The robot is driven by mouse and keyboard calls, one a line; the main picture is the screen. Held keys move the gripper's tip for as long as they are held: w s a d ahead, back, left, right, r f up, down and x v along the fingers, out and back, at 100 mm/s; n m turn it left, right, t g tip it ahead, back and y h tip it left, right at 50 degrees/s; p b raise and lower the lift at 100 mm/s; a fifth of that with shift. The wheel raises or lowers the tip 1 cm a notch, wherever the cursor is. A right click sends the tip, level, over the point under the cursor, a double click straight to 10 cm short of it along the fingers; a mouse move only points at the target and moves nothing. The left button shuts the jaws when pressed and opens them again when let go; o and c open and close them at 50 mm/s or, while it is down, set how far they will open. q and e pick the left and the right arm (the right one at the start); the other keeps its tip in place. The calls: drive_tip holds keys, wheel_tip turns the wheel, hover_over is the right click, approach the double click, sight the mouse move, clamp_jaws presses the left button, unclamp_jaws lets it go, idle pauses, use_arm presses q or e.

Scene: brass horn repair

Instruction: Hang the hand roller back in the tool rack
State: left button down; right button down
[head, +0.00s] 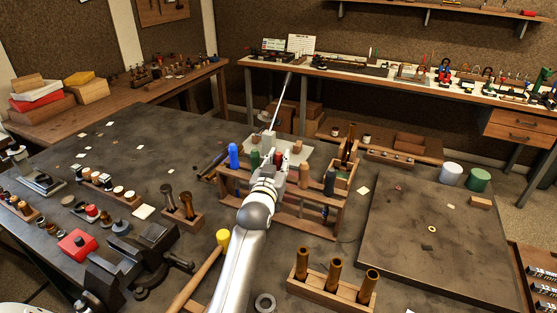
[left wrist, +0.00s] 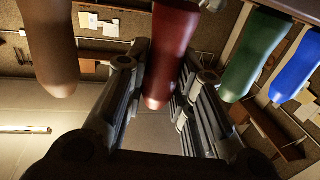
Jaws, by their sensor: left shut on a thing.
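The wooden tool rack (head: 287,218) stands in the middle of the dark bench, with several handled tools upright in it. My left gripper (head: 281,168) is over the rack, shut on a dark red handle (left wrist: 172,55), which I take to be the hand roller's. In the left wrist view the handle is between the fingers (left wrist: 157,95). A blue handle (head: 233,155), a green handle (head: 255,158) and a tan handle (head: 304,173) are beside it. The tool's lower end is hidden, so I cannot tell how it sits in the rack. My right gripper is not in view.
A yellow-headed mallet (head: 222,238) lies left of my arm, near a bench vise (head: 150,245). A block with brass tubes (head: 333,288) stands in front of the rack. A thin metal rod (head: 281,103) slants up behind it. The bench's right part is mostly clear.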

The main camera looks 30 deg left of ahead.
use_arm(q)
drive_tip(key=shift+f, duration=0.4)
drive_tip(key=c, duration=1.2)
unclamp_jaws()
drive_tip(key=shift+o, duration=0.2)
drive_tip(key=shift+f, duration=0.1)
drive_tip(key=v, duration=1.2)
